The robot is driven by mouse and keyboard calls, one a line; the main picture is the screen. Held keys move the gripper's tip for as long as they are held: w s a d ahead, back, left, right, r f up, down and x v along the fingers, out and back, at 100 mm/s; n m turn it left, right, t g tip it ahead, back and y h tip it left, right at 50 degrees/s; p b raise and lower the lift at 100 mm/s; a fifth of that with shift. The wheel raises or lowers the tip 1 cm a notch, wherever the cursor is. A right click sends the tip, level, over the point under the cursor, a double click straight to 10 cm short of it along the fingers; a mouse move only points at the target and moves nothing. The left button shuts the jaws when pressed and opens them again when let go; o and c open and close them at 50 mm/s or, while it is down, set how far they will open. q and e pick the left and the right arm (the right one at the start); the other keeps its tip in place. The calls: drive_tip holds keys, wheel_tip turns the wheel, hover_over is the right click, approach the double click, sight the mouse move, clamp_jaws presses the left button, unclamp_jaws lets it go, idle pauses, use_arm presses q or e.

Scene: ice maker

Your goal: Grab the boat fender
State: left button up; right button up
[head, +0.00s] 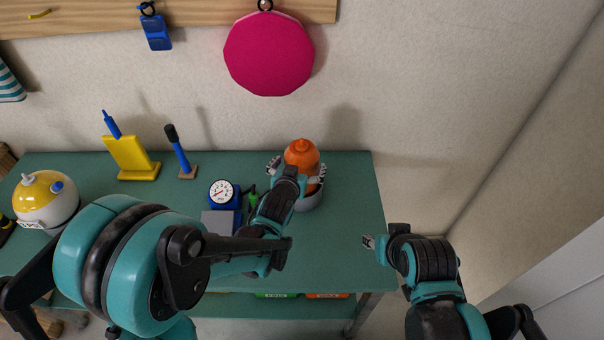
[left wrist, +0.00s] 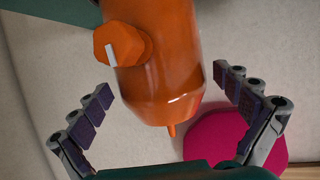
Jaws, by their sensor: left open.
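The orange boat fender (head: 302,155) stands near the back right of the green table, its base in or behind a grey round holder (head: 308,202). It is a rounded body with a small tip on top. My left gripper (head: 297,172) is open, with one finger on each side of the fender. In the left wrist view the fender (left wrist: 160,80) lies between the spread fingers (left wrist: 163,82), with a visible gap on both sides. An orange knob (left wrist: 120,45) sticks out from its side. My right gripper (head: 369,241) is beside the table's right edge, empty; its finger opening is unclear.
A blue gauge (head: 222,192) stands left of the fender on the green table (head: 350,215). Farther left are a black-handled tool (head: 178,150), a yellow stand (head: 131,155) and a yellow-white ball-shaped object (head: 46,200). A pink round pad (head: 268,55) hangs on the wall.

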use_arm(q)
drive_tip(key=x, duration=0.3)
drive_tip(key=shift+s, duration=0.1)
drive_tip(key=shift+c, duration=0.6)
drive_tip(key=c, duration=1.5)
drive_tip(key=shift+c, duration=0.3)
drive_tip(key=shift+r, duration=0.15)
